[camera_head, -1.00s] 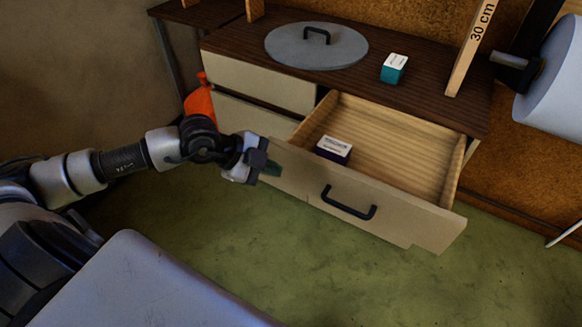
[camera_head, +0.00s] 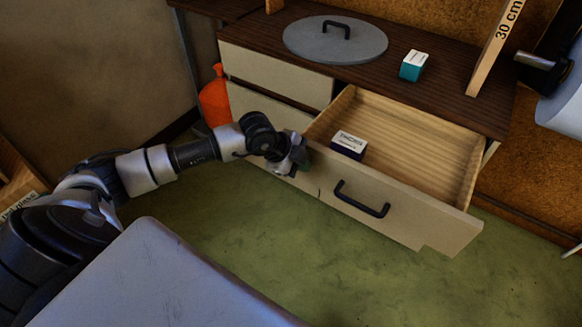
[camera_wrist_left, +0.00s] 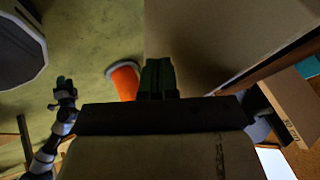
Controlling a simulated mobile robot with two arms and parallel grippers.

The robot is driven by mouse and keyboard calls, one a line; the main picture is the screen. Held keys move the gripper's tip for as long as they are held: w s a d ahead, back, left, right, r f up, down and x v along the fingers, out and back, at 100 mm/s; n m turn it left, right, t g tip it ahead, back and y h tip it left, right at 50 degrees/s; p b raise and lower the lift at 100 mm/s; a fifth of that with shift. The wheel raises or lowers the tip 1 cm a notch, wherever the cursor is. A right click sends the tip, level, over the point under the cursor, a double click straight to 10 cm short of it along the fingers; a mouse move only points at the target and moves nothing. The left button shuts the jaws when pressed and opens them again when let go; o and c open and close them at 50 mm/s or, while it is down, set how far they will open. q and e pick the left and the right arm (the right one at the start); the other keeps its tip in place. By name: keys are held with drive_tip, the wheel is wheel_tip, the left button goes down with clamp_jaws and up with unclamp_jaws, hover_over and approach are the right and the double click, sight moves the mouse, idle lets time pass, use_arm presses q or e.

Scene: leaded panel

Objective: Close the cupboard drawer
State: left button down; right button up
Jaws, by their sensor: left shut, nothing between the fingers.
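The cupboard drawer (camera_head: 455,229) stands pulled far out, with a beige front and a black bar handle (camera_head: 361,199). A small white-and-dark box (camera_head: 349,145) lies inside it. My left gripper (camera_head: 305,160) is shut and empty at the left end of the drawer front, away from the handle. I cannot tell whether it touches the front. Its dark green fingers (camera_wrist_left: 158,78) sit together in the left wrist view. An arm with a dark gripper (camera_wrist_left: 65,93), seemingly my right one, shows small at the left of that view; its jaws are unclear.
The cupboard top (camera_head: 450,100) holds a grey round lid (camera_head: 335,42) and a white-and-teal box (camera_head: 413,65). The drawers at the left are shut. An orange object (camera_head: 214,100) stands left of the cupboard. The green floor in front is clear.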

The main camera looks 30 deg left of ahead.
use_arm(q)
drive_tip(key=shift+w, duration=0.6)
use_arm(e)
drive_tip(key=shift+w+r, duration=0.1)
drive_tip(key=shift+w, duration=0.05)
